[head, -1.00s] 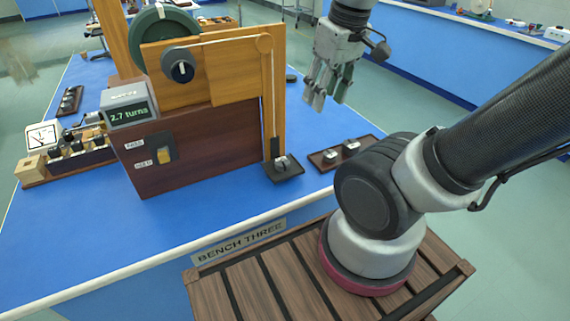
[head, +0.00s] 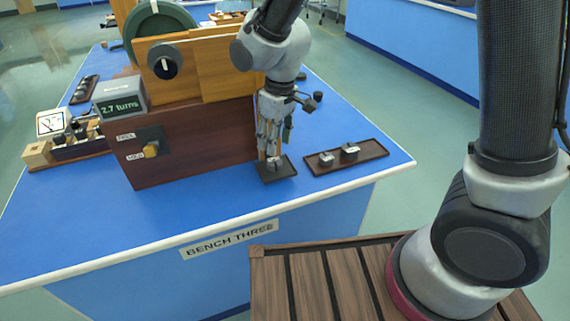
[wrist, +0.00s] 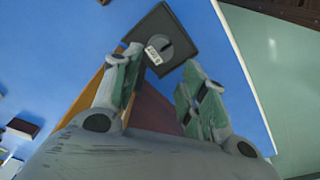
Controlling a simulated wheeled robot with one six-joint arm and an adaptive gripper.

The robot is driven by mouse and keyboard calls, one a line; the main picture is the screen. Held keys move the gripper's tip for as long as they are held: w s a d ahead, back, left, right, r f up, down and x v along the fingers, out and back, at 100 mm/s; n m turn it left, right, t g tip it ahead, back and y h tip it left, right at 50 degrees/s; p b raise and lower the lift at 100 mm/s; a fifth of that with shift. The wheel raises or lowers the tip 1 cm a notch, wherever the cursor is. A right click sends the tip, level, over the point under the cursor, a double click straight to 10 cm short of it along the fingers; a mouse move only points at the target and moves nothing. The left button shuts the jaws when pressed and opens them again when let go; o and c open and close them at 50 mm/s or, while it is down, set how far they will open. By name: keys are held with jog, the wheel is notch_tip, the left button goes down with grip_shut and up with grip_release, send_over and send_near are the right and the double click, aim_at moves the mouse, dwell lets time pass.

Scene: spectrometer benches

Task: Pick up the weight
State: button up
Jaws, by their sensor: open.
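A small metal weight with a pale label sits on a dark square tray (head: 284,177) at the foot of the wooden apparatus. In the wrist view the weight (wrist: 157,50) lies on its tray (wrist: 187,24), just beyond the fingertips and roughly in line with the gap between them. My gripper (head: 270,152) points down above the tray, close to the apparatus's right side. It is open and empty; its green-padded fingers (wrist: 158,75) are spread. In the head view the fingers partly cover the weight.
A brown tray (head: 374,149) with two small metal weights (head: 349,150) lies just right. The wooden apparatus (head: 190,145), with a display (head: 119,107) reading 2.7 turns, stands close left of my gripper. The blue bench (head: 230,208) is clear in front.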

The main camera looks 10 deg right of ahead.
aim_at(275, 162)
notch_tip(275, 162, down, 7)
jog(key=shift+w+f, duration=0.15)
jog(key=shift+f, duration=0.05)
jog(key=c, duration=0.8)
